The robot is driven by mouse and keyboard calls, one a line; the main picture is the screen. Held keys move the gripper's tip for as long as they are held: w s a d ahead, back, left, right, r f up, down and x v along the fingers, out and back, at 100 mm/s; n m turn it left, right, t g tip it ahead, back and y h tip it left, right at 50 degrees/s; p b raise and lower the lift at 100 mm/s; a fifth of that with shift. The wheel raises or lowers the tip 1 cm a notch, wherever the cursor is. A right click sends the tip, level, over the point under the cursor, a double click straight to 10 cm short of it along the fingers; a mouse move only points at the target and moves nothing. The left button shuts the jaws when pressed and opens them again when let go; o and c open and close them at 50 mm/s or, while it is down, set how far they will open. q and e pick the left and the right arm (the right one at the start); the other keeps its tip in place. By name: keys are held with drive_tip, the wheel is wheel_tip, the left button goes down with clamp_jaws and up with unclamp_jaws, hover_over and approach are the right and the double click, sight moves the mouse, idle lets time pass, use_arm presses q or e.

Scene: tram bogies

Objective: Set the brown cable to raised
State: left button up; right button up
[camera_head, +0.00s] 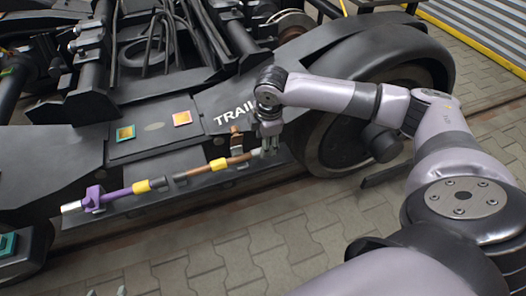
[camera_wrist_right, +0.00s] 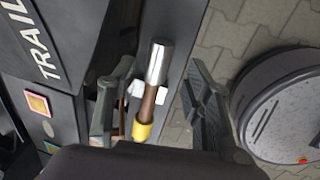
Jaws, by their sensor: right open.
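The brown cable (camera_head: 200,170), with a yellow band (camera_head: 218,164), lies along the low ledge on the side of the dark bogie frame. Its silver end (camera_wrist_right: 158,62) shows in the right wrist view, beside a white clip (camera_wrist_right: 136,88). My right gripper (camera_head: 270,150) is at the cable's right end, in front of the wheel. In the wrist view its two fingers (camera_wrist_right: 158,95) are apart, one on each side of the cable, with gaps visible. Two small grey tips (camera_head: 106,292) at the bottom edge look like my left gripper, spread and empty, far from the cable.
A purple cable (camera_head: 117,194) lies left of the brown one on the same ledge. A small copper-coloured bracket (camera_head: 237,139) stands just above the brown cable. The large wheel (camera_head: 345,140) is close on the right. The paved floor (camera_head: 220,245) in front is clear.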

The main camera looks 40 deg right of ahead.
drive_tip(key=f, duration=0.1)
drive_tip(key=f+b, duration=0.1)
drive_tip(key=f, duration=0.2)
drive_tip(key=shift+w+d+f, duration=0.1)
drive_tip(key=shift+w+f, duration=0.1)
drive_tip(key=shift+w, duration=0.2)
use_arm(q)
drive_tip(key=w+d+r+t+h, duration=0.1)
drive_tip(key=w+d+r+t, duration=0.1)
drive_tip(key=w+r+t, duration=0.2)
drive_tip(key=shift+w+d+r+t, duration=0.2)
drive_tip(key=shift+w+r+t, duration=0.2)
drive_tip(key=shift+w+r, duration=0.55)
use_arm(e)
drive_tip(key=shift+f, duration=0.25)
drive_tip(key=shift+c, duration=0.3)
clamp_jaws()
